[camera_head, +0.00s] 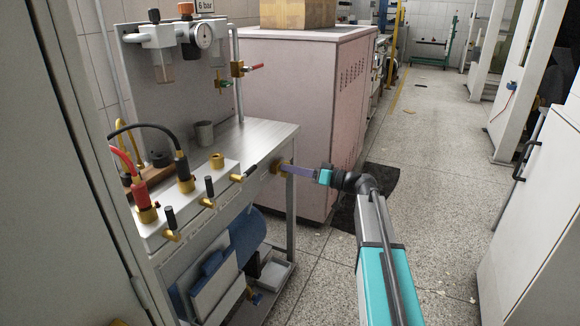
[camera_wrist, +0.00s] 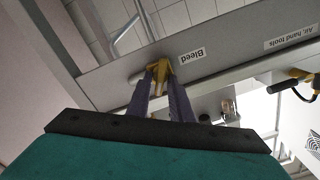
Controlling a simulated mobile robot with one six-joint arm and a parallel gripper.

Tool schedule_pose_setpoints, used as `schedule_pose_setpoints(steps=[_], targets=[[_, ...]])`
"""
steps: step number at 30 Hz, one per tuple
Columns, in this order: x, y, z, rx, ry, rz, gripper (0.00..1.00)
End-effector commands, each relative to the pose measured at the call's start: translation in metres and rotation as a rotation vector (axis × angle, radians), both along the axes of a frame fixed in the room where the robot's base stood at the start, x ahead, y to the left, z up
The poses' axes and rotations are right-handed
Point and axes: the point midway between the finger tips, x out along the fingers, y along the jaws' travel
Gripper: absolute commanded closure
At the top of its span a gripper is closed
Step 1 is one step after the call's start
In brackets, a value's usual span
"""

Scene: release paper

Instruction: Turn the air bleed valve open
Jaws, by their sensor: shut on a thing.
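The brass air bleed valve (camera_head: 278,167) sticks out from the right end of the metal bench's front edge. In the wrist view the brass valve (camera_wrist: 158,68) shows beside a white "Bleed" label (camera_wrist: 191,56). My gripper (camera_head: 289,168) reaches in from the right, its purple fingers at the valve. In the wrist view my gripper (camera_wrist: 161,84) has one finger on each side of the brass part and is shut on it. The fingers partly hide the valve, and I cannot tell how far its handle is turned.
Several brass valves with black levers (camera_head: 208,188) line the white manifold (camera_head: 190,207) to the left. A pressure gauge (camera_head: 203,36) hangs above the bench (camera_head: 262,135). A pink cabinet (camera_head: 295,110) stands close behind. The speckled floor (camera_head: 440,170) at right is mostly clear.

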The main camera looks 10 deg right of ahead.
Motion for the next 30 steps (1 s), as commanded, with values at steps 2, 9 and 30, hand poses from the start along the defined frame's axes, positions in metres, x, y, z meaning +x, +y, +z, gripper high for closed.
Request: schedule_pose_setpoints(steps=[2,9,30], targets=[[0.0013,-0.0028,0.0020,0.042,0.060,-0.006,1.00],[0.0021,-0.0038,0.0020,0.177,0.244,-0.007,1.00],[0.0036,-0.0054,-0.0017,0.542,0.743,-0.009,1.00]])
